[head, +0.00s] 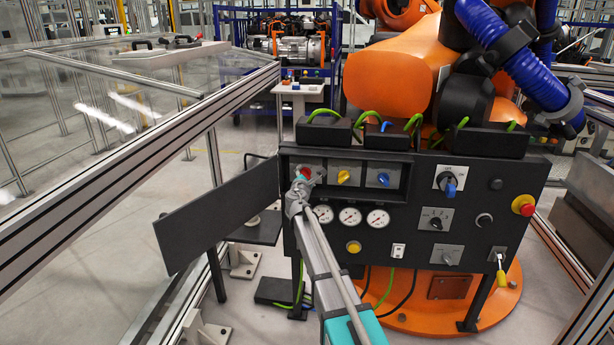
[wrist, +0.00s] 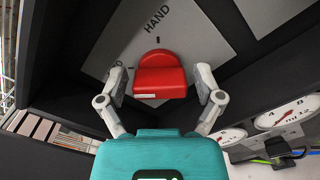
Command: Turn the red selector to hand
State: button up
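The red selector (head: 306,172) sits at the left of a recessed row in the black control panel (head: 459,203). In the wrist view the red selector (wrist: 160,76) is in the middle, on a grey plate (wrist: 118,38) lettered HAND at the top. A small white mark shows on the knob's lower edge. My gripper (head: 304,181) is at the selector. In the wrist view my gripper's (wrist: 162,84) fingers stand either side of the knob, with a gap at each side. It is open and holds nothing. The fingers partly cover the plate's left marking.
A yellow selector (head: 343,177) and a blue selector (head: 383,179) share the recess. Its walls stand close around my gripper. Several gauges (head: 350,216) lie below. An open black door (head: 218,216) hangs at the left. An emergency stop (head: 524,206) is at the far right.

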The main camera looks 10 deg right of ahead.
jog(key=c, duration=0.7)
jog(key=shift+d, duration=0.3)
jog(key=shift+a, duration=0.2)
jog(key=shift+m, duration=0.3)
jog(key=m, duration=0.3)
jog(key=shift+s+f+m, duration=0.1)
jog(key=shift+m, duration=0.3)
jog(key=m, duration=0.4)
jog(key=shift+f+m, duration=0.15)
jog(key=shift+m, duration=0.15)
jog(key=m, duration=0.4)
jog(key=shift+a+f+m+b, duration=0.1)
jog(key=shift+m+b, duration=0.2)
jog(key=shift+b, duration=0.05)
jog(key=shift+f+m, duration=0.1)
jog(key=shift+m, duration=2.1)
